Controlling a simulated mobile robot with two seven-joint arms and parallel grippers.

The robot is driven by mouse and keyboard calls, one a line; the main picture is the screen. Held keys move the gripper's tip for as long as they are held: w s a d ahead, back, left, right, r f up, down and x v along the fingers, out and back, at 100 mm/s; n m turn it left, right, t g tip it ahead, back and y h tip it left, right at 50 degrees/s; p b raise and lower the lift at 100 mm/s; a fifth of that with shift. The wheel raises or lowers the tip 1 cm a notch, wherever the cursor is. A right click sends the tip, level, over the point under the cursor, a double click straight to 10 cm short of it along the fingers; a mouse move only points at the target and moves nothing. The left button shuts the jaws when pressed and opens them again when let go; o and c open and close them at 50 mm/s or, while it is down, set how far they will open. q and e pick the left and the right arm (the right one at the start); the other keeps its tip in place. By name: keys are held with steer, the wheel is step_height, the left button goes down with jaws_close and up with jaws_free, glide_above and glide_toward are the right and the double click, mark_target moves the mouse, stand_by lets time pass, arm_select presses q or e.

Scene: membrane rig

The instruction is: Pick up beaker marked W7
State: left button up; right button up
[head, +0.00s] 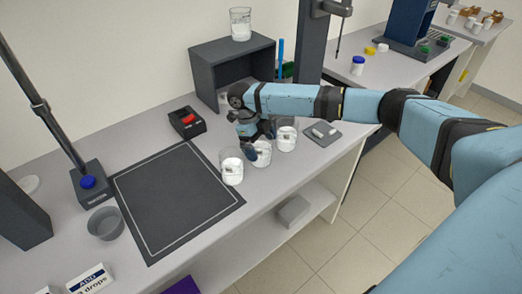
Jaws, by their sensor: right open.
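Three clear beakers with white labels stand in a row near the front edge of the bench: a left one (232,174), a middle one (261,158) and a right one (287,141). Another beaker (241,25) stands on top of the dark open-fronted box. The label marks are too small to read, so I cannot tell which is W7. My right gripper (258,143) is open and points down at the middle beaker, partly hiding it. I cannot tell if it touches the beaker. My left gripper is not in view.
A black mat (225,207) with a white outline lies left of the beakers. A red-and-black device (187,121) stands behind them, near the dark box (193,65). A grey bowl (106,224) sits at left.

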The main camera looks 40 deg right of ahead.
steer(key=shift+f, duration=0.25)
steer(key=c, duration=1)
steer(key=shift+c, duration=0.5)
steer(key=shift+r, duration=0.15)
